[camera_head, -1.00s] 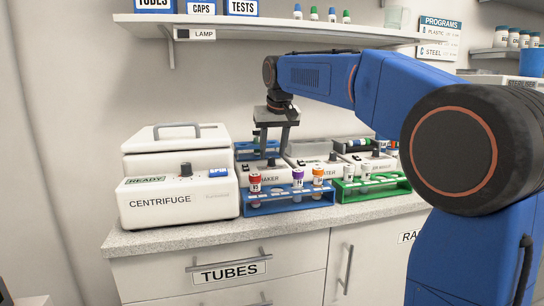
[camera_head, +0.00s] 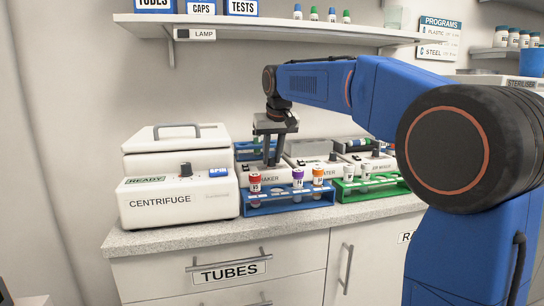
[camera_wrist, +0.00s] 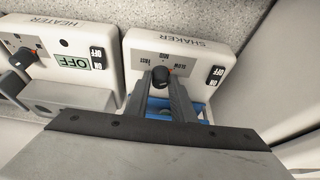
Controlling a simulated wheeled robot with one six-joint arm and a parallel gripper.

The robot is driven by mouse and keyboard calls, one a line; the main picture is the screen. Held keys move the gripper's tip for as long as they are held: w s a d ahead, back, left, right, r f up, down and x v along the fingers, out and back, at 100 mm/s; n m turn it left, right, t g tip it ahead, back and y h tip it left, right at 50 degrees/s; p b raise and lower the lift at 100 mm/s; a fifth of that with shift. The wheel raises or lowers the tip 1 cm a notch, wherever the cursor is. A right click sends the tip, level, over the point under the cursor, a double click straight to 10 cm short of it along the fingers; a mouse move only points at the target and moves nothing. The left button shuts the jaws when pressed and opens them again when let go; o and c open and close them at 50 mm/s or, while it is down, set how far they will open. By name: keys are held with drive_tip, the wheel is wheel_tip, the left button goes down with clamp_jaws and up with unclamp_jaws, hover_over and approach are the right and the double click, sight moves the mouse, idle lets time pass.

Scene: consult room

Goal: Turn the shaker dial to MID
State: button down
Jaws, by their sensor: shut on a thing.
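The white shaker (camera_head: 262,174) sits on the counter behind the blue tube rack; its front also shows in the wrist view (camera_wrist: 205,55). Its black dial (camera_wrist: 160,79) sits on a grey plate with SLOW, MID and FAST printed in an arc. A red mark shows on the dial's upper right side, but I cannot tell exactly which word it points to. My gripper (camera_wrist: 163,78) points down and is shut on the dial, with one finger on each side. In the head view, my gripper (camera_head: 272,164) reaches the shaker's front from above.
The blue rack (camera_head: 290,203) with several capped tubes stands in front of the shaker. The centrifuge (camera_head: 175,190) is at left, and the heater (camera_wrist: 75,30) is beside the shaker. A green rack (camera_head: 370,190) stands to the right. A shelf (camera_head: 260,28) runs overhead.

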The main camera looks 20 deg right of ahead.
drive_tip(key=shift+n, duration=0.3)
drive_tip(key=n, duration=0.2)
drive_tip(key=n+y, duration=0.2)
drive_tip(key=n, duration=0.1)
drive_tip(key=shift+w+d+n, duration=0.1)
drive_tip(key=shift+d+n, duration=0.15)
drive_tip(key=shift+n, duration=0.05)
drive_tip(key=n+g+y, duration=0.1)
drive_tip(key=n, duration=0.1)
drive_tip(key=n+g, duration=0.1)
drive_tip(key=n, duration=0.2)
drive_tip(key=shift+w+d+y, duration=0.1)
drive_tip(key=shift+y, duration=0.3)
drive_tip(key=shift+n, duration=0.3)
drive_tip(key=c, duration=1.5)
unclamp_jaws()
drive_tip(key=shift+c, duration=0.2)
drive_tip(key=v, duration=1.7)
drive_tip(key=shift+r, duration=0.2)
